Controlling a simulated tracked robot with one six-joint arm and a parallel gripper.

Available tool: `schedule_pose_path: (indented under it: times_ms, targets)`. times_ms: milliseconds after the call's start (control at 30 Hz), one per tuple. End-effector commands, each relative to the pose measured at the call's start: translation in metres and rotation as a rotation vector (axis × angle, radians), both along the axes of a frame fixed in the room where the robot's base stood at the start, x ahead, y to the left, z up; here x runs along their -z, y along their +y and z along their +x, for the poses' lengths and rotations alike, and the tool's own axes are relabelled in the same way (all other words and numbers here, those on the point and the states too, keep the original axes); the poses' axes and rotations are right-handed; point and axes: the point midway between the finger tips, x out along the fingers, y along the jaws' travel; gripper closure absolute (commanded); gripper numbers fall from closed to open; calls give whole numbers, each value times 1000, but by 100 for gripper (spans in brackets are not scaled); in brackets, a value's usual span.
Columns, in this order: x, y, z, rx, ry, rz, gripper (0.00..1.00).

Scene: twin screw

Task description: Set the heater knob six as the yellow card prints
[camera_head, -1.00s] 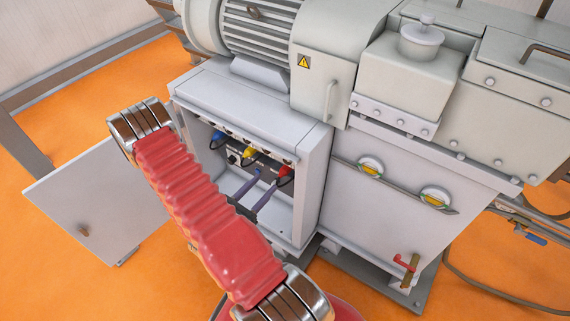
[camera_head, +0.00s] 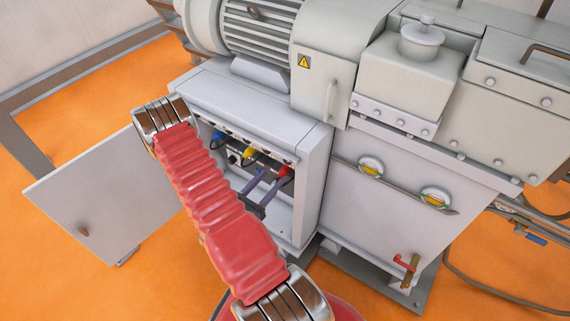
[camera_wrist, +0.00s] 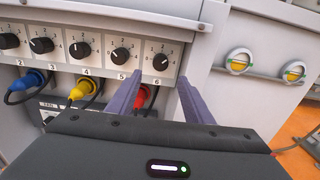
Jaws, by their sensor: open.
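Heater knob six (camera_wrist: 161,62) is a black round knob on a white dial plate, at the right end of the knob row in the wrist view. A "6" is printed below it. Its pointer setting is too small to read surely. My gripper (camera_wrist: 160,78) is open, its two purple fingers on either side of knob six in the picture, pointing toward it. Contact cannot be told. In the head view my gripper (camera_head: 266,186) is at the open cabinet, partly hidden by my red-sleeved arm. No yellow card can be made out in either view.
Knob five (camera_wrist: 120,55) is close to the left finger. Blue (camera_wrist: 28,80), yellow (camera_wrist: 82,88) and red (camera_wrist: 143,98) cable plugs sit below the row. The cabinet's side wall (camera_head: 312,190) stands to the right. Its door (camera_head: 100,195) hangs open at left.

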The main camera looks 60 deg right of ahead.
Motion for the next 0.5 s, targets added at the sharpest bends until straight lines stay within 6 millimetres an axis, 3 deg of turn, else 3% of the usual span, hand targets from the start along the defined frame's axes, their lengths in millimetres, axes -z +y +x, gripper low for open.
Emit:
schedule_pose_path:
  times_ms: [500]
  targets:
    - [0, -57, -10, 4, -1, 0, 54]
